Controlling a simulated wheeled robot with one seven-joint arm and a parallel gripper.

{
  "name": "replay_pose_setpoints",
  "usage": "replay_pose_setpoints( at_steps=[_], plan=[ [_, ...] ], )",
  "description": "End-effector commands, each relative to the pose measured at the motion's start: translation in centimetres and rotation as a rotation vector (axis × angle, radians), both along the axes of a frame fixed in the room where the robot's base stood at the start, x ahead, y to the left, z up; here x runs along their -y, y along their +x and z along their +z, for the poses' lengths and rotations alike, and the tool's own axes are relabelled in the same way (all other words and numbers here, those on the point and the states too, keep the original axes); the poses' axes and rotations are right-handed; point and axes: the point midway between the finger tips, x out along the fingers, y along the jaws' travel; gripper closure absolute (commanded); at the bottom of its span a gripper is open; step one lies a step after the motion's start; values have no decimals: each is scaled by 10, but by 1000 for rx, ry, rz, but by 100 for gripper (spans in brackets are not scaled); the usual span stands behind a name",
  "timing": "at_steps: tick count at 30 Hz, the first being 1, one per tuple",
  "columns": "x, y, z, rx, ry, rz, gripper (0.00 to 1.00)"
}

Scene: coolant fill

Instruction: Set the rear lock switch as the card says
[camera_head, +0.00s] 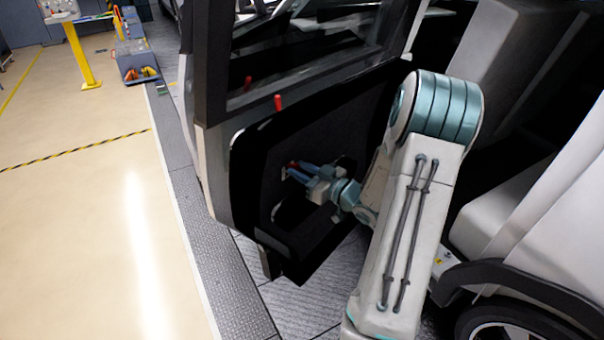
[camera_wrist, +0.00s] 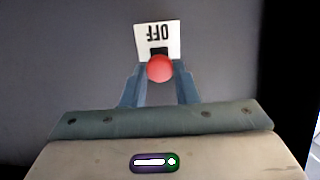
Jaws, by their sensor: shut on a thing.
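The red round knob of the lock switch (camera_wrist: 160,69) sits on the dark inner panel of the open vehicle door. A white label (camera_wrist: 158,38) reading OFF stands just beyond it in the wrist view, upside down there. My gripper (camera_wrist: 160,76) has its two blue fingers on either side of the knob, shut on it. A dark slot shows between the label and knob. The card is not seen in either view.
Red pins (camera_head: 278,102) stand on the door's sill below the window. Pale seats (camera_head: 495,205) are at the right. A yellow post (camera_head: 82,58) and a floor-standing blue unit (camera_head: 137,62) are far off. The beige floor (camera_head: 80,230) at left is clear.

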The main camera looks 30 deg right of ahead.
Motion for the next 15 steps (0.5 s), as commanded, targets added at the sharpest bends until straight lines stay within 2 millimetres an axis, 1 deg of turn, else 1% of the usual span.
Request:
replay_pose_setpoints(
  at_steps=[1,3,12,13,15],
  plan=[
    [0,0,14,3,-3,-1,100],
    [0,0,21,1,-3,-1,100],
    [1,1,24,6,-2,-1,100],
    [1,1,24,7,-1,-1,68],
    [0,0,24,7,-1,0,53]
  ],
)
